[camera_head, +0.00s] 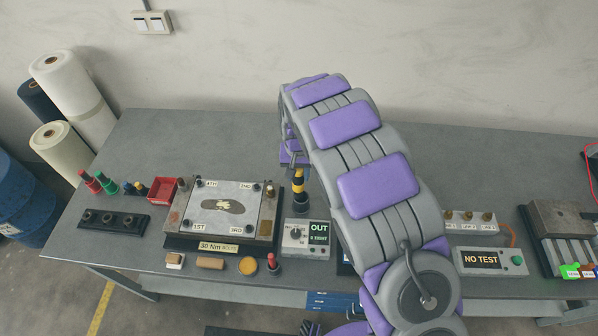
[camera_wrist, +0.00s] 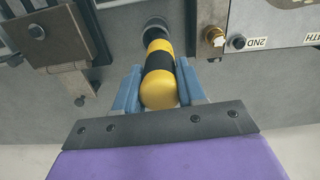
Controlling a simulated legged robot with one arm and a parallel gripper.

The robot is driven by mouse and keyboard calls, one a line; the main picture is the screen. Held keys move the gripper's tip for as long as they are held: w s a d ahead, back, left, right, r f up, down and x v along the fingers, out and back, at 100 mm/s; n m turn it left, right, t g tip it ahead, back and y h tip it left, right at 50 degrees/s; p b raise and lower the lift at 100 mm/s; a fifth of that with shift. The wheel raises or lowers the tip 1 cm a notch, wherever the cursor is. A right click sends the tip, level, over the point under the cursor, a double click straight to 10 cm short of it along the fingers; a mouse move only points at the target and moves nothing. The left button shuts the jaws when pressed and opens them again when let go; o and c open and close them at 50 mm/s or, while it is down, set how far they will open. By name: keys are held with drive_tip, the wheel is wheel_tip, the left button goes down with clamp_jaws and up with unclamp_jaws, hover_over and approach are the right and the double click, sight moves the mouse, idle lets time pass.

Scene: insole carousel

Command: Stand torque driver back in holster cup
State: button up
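The torque driver has a yellow handle with a black band. In the wrist view the torque driver (camera_wrist: 160,75) lies between the two blue fingers of my gripper (camera_wrist: 160,70), which sit close against both its sides. In the head view my gripper (camera_head: 296,160) is above the bench, and the driver (camera_head: 299,186) points down beneath it, roughly upright. A dark round cup (camera_wrist: 154,27) shows just beyond the driver's far end in the wrist view. I cannot tell whether the driver's tip is inside it.
The fixture plate (camera_head: 222,192) with an insole stands left of the driver. A box reading OUT (camera_head: 306,238) stands just in front. A NO TEST box (camera_head: 489,261) is to the right. A red bin (camera_head: 163,190) and coloured bottles are at left. The bench behind is clear.

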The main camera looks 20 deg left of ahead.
drive_tip(key=o, duration=0.4)
drive_tip(key=shift+d+r, duration=0.1)
drive_tip(key=shift+o, duration=0.6)
drive_tip(key=shift+d, duration=0.25)
drive_tip(key=shift+r, duration=0.1)
drive_tip(key=shift+a+r, duration=0.1)
drive_tip(key=shift+r, duration=0.15)
wheel_tip(320, 180, up, 17)
drive_tip(key=shift+w+f, duration=0.2)
